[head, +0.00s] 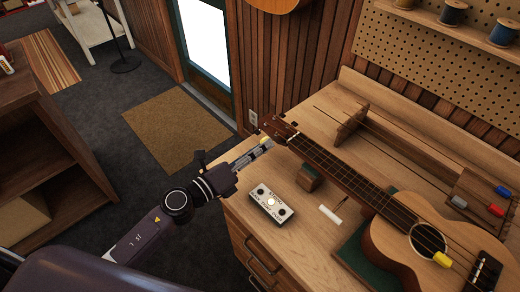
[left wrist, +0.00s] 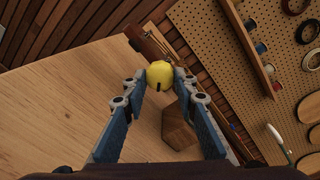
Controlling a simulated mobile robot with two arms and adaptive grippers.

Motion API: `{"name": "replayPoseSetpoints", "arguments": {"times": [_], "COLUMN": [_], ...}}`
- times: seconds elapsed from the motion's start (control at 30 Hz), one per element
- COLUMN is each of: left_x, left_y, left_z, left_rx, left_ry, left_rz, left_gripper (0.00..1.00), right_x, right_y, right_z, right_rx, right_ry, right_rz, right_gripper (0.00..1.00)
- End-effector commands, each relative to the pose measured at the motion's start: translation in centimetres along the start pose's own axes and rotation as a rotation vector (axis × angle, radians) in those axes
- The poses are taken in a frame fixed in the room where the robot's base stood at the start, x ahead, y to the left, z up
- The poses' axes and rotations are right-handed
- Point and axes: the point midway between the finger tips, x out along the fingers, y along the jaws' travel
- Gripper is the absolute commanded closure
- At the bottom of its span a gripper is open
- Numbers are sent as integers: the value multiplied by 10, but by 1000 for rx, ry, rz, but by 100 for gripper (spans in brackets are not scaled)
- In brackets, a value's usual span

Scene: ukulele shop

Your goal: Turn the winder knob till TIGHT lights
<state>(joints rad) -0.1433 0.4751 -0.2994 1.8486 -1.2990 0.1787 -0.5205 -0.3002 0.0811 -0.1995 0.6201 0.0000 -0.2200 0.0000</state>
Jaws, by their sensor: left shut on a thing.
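The yellow winder knob (head: 265,141) is at the head of the ukulele (head: 400,222), which lies on the wooden bench. My left gripper (head: 258,151) reaches in from the left and is shut on the knob. In the left wrist view the knob (left wrist: 159,74) sits between the two fingertips, with a dark mark on its lower side. A small pale box (head: 271,204) with a row of labels and a bright round spot lies on the bench near the front edge. Its lettering is too small to read. My right gripper is not in view.
A wooden neck block (head: 309,177) stands under the neck. A white cylinder (head: 330,216) lies beside it. A pegboard (head: 445,60) with spools stands behind. Bare bench top (head: 250,183) surrounds the pale box.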

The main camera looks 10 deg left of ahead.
Motion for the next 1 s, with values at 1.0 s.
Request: {"name": "replayPoseSetpoints", "arguments": {"times": [1.0], "left_x": [-3], "left_y": [1], "left_z": [-1], "left_rx": [35], "left_ry": [0], "left_rz": [2], "left_gripper": [66], "right_x": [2], "right_y": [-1], "right_z": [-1], "right_rx": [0], "right_ry": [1], "right_rz": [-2], "right_gripper": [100]}}
